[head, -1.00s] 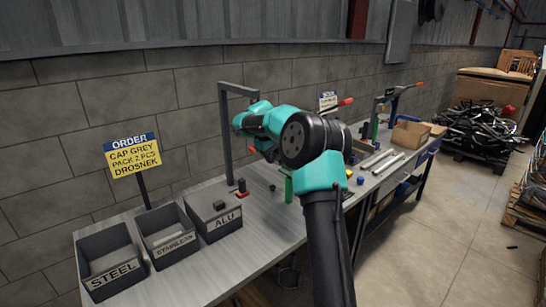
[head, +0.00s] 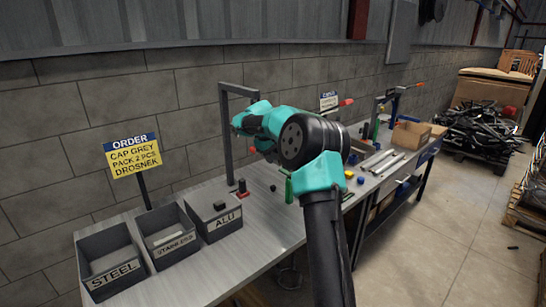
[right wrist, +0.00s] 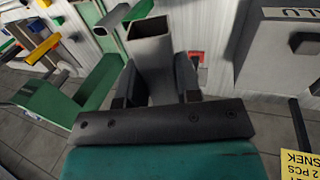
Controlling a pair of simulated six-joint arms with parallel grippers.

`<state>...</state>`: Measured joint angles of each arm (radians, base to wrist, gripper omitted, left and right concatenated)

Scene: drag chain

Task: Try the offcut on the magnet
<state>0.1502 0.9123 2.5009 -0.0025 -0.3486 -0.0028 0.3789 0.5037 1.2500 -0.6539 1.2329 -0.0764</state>
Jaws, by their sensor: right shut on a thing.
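My right gripper (right wrist: 157,85) is shut on a grey hollow square offcut (right wrist: 150,48), whose open end faces the camera in the right wrist view. In the head view my right arm reaches over the bench, and the fingertips and offcut are hidden behind its own links. A small red base with a dark block (head: 241,188), possibly the magnet, stands on the bench behind the ALU bin. Part of a red piece (right wrist: 197,57) shows just beyond the right finger in the wrist view; contact with the offcut cannot be told. My left gripper is not in view.
Three bins, STEEL (head: 112,262), STAINLESS (head: 168,236) and ALU (head: 214,216), stand at the bench's left end. A dark piece (head: 219,206) is at ALU. A grey post frame (head: 226,140) and a green part (head: 289,188) are near my arm. Bare bench (head: 265,225) lies in front.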

